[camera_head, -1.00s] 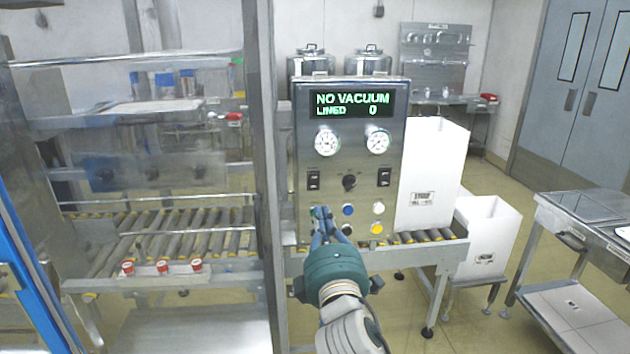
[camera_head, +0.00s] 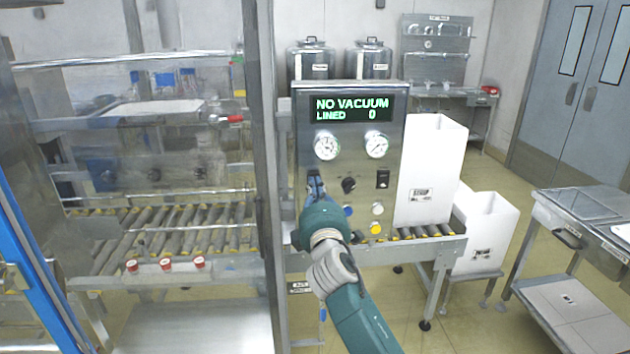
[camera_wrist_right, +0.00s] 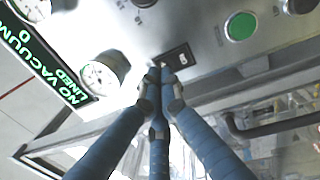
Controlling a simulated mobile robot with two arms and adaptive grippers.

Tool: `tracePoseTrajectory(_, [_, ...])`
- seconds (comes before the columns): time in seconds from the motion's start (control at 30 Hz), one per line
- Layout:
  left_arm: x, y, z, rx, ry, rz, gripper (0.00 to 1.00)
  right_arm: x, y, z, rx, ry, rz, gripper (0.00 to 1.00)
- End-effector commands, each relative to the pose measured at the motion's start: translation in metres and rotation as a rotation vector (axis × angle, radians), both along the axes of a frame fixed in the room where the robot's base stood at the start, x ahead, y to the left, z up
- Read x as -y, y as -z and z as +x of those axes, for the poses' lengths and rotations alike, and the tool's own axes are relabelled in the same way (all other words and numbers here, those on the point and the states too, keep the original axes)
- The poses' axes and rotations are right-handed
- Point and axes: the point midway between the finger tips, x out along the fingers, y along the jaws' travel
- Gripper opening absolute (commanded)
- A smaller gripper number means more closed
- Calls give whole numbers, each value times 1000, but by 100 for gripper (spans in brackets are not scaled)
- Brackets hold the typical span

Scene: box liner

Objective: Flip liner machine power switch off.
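The liner machine's control panel (camera_head: 350,150) faces me, its display (camera_head: 352,104) lit with "NO VACUUM" and "LINED 0". My right gripper (camera_head: 314,180) is at the panel's left switch position and hides that switch in the head view. In the right wrist view, my blue gripper fingers (camera_wrist_right: 162,80) come together with nothing between them, their tips at the lower edge of a black rocker switch (camera_wrist_right: 178,58). I cannot tell whether they touch it or which way it is set. A second black switch (camera_head: 382,179) is at the panel's right. My left gripper is not in view.
Two gauges (camera_head: 327,146) sit above a black knob (camera_head: 348,185). A blue button, a white button and a yellow button (camera_head: 375,228) are below. A green button (camera_wrist_right: 240,26) lies close to the fingers. A metal post (camera_head: 262,150) stands left of the panel; white boxes (camera_head: 428,170) stand right.

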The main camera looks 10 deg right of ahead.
Motion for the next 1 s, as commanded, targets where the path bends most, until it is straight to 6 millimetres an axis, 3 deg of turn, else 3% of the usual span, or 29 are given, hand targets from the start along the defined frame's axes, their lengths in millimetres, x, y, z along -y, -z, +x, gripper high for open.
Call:
tracePoseTrajectory(0.6, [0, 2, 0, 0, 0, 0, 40, 0, -3, 15, 2, 0, 0, 0])
tracePoseTrajectory(1.0, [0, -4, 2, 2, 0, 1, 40, 3, -5, 14, -1, 0, 0, 0])
